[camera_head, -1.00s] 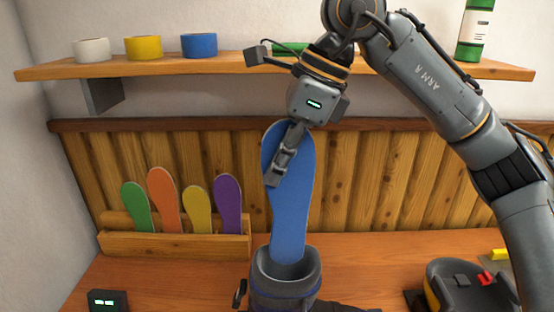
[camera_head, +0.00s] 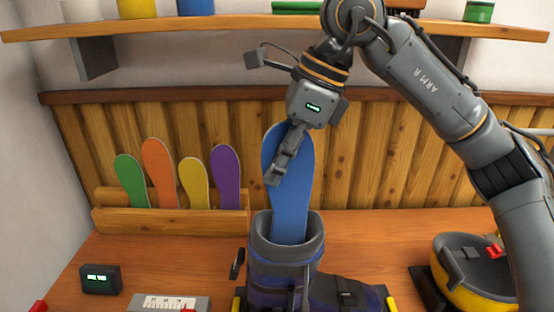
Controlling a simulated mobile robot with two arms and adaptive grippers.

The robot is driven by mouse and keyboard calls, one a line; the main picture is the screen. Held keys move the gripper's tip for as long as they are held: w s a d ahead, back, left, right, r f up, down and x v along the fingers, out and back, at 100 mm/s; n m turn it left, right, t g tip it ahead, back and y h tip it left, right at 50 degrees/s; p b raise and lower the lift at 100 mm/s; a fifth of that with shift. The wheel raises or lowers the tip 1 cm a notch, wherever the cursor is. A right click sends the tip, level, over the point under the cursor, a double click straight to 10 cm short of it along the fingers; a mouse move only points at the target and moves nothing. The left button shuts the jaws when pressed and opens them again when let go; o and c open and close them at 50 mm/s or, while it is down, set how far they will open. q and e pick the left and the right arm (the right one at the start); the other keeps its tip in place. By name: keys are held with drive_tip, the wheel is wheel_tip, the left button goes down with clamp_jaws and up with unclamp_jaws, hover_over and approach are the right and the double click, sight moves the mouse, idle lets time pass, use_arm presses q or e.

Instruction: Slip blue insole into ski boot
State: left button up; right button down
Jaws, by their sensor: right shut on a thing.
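The blue insole (camera_head: 293,200) stands nearly upright, its lower end inside the open cuff of the ski boot (camera_head: 280,270). The hidden lower end lies behind the cuff's front rim; how deep it reaches I cannot tell. My right gripper (camera_head: 276,176) is shut on the upper part of the insole, with a finger across its front face. The boot is dark grey and purple, upright on the bench, toe to the right. My left gripper is not in view.
A wooden rack (camera_head: 170,221) at the back left holds green, orange, yellow and purple insoles. A small black display box (camera_head: 100,279) and a grey scale device (camera_head: 170,303) stand at front left. A shelf (camera_head: 230,30) runs above.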

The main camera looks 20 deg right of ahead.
sight(277, 198)
drive_tip(key=shift+f+b, duration=2.25)
drive_tip(key=shift+f, duration=0.9)
drive_tip(key=c, duration=1.3)
unclamp_jaws()
drive_tip(key=shift+c, duration=0.2)
drive_tip(key=v, duration=1.2)
